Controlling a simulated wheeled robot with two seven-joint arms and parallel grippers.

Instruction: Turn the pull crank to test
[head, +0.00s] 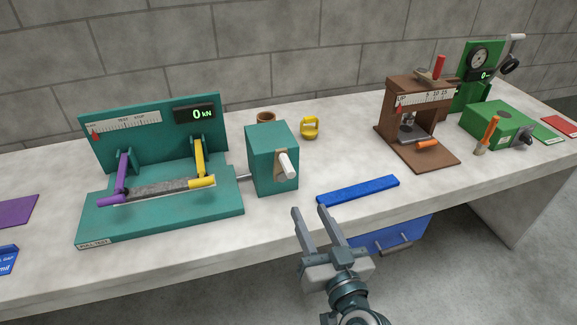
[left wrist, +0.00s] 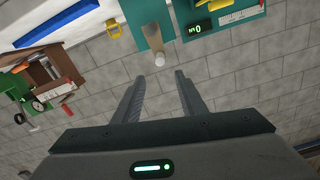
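The pull crank (head: 287,165) has a white cylindrical handle on the front of a teal box (head: 268,150). In the left wrist view the crank handle (left wrist: 159,58) shows just beyond my fingertips. The box joins the teal pull tester (head: 150,200) at its left. The tester holds a grey strip (head: 155,189) between a purple clamp (head: 119,180) and a yellow clamp (head: 200,165). Its display (head: 196,114) reads 0 kN. My left gripper (head: 312,212) is open and empty, in front of the bench edge, below and right of the crank. My right gripper is not in view.
A blue bar (head: 358,190) lies on the bench right of the crank. A brown press (head: 418,115) and a green machine (head: 497,122) stand farther right. A blue drawer (head: 392,236) is under the bench.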

